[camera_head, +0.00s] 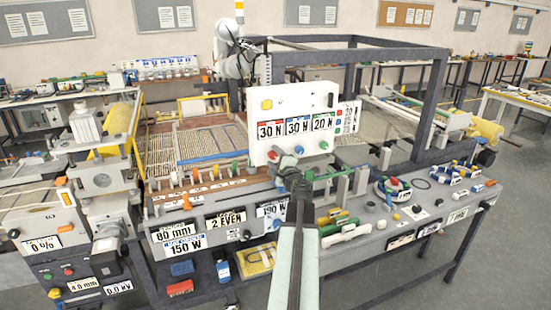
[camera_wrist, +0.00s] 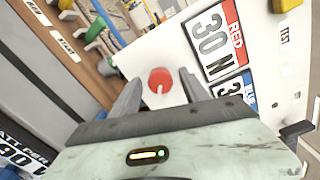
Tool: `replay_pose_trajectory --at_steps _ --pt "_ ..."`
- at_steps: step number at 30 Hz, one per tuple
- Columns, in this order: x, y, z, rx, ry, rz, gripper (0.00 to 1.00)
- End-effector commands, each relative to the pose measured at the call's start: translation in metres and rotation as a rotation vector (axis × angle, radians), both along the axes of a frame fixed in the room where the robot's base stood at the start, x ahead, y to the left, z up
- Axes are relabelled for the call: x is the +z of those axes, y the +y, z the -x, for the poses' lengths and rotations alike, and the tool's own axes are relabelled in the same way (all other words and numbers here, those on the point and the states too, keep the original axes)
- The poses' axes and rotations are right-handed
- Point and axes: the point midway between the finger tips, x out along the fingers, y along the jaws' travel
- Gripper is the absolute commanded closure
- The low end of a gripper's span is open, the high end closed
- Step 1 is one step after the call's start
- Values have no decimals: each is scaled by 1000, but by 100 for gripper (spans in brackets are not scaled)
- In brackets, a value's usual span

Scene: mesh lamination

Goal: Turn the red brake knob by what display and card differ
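The white brake panel (camera_head: 292,97) stands upright at the bench's front, with displays (camera_head: 296,127) reading 30 N, 30 N and 20 N. Below them are a red knob (camera_head: 273,155), a blue knob (camera_head: 298,150) and a green knob (camera_head: 323,145). In the wrist view the red knob (camera_wrist: 160,80) carries a white mark; beside it a display (camera_wrist: 213,42) reads 30 N, labelled RED. My gripper (camera_wrist: 161,77) is open, fingers either side of the red knob, with visible gaps. A card-like sheet (camera_head: 348,117) at the panel's right is too small to read.
Colored pegs (camera_wrist: 100,15) stand beside the panel. The lamination bench (camera_head: 200,240) carries labelled plates, including 80 mm, 2 EVEN and 150 W. A dark frame (camera_head: 430,100) rises behind the panel. Floor (camera_head: 500,270) is clear at the lower right.

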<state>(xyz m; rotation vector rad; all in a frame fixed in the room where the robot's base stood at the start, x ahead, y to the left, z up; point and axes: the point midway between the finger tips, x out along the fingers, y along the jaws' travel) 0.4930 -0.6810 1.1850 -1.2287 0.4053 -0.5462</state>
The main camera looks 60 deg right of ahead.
Motion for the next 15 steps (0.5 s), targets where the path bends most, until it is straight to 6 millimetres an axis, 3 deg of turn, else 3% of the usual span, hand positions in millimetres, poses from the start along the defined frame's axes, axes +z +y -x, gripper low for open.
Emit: replay_pose_trajectory --at_steps 5,15 --pt "0 9 11 0 0 0 47" --pt "0 46 61 -2 1 0 47"
